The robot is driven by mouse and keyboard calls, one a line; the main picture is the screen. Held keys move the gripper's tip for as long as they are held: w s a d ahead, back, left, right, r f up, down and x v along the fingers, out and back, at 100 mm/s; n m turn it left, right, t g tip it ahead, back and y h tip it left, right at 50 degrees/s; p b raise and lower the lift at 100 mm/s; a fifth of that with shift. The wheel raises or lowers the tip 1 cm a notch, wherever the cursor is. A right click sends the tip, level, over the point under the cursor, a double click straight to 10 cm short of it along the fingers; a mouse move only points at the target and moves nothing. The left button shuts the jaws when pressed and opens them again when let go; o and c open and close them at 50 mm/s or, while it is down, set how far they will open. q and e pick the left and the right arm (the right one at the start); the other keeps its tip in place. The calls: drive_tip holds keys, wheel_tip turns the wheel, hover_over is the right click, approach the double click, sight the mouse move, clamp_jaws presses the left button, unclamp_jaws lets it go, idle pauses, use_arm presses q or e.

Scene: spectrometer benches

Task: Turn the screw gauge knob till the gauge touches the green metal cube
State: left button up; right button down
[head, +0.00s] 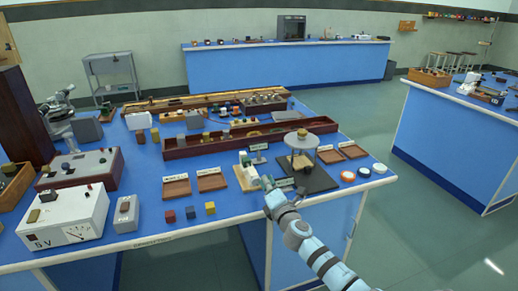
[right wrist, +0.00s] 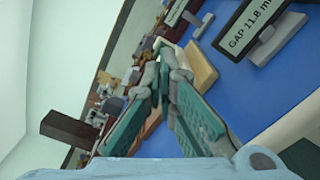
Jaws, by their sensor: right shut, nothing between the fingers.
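The screw gauge (head: 243,170) appears to be the small white and green device on a cream base at the table's front middle. A small green patch shows on it; I cannot tell whether this is the green cube. My right gripper (head: 268,184) is at the gauge's near right side, with its fingers shut and empty. In the right wrist view the teal fingers (right wrist: 165,58) come together in front of the cream base (right wrist: 201,66). A dark display (right wrist: 252,28) there reads "GAP 11.8 m", cut off at the edge. The knob cannot be made out. My left gripper is out of view.
A black mat (head: 318,182) with a round-topped stand (head: 301,142) lies to the right of my gripper. Wooden trays (head: 212,181) sit to the left. Red, blue and yellow cubes (head: 190,212) stand near the front edge. A long wooden box (head: 188,149) lies behind.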

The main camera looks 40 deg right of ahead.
drive_tip(key=shift+w+d, duration=0.15)
drive_tip(key=shift+w, duration=0.3)
drive_tip(key=shift+r, duration=0.5)
drive_tip(key=shift+f+b, duration=0.35)
drive_tip(key=shift+b, duration=0.1)
drive_tip(key=shift+s+f+b, duration=0.1)
drive_tip(key=shift+f+b, duration=0.2)
drive_tip(key=shift+d+f, duration=0.15)
drive_tip(key=shift+f, duration=0.2)
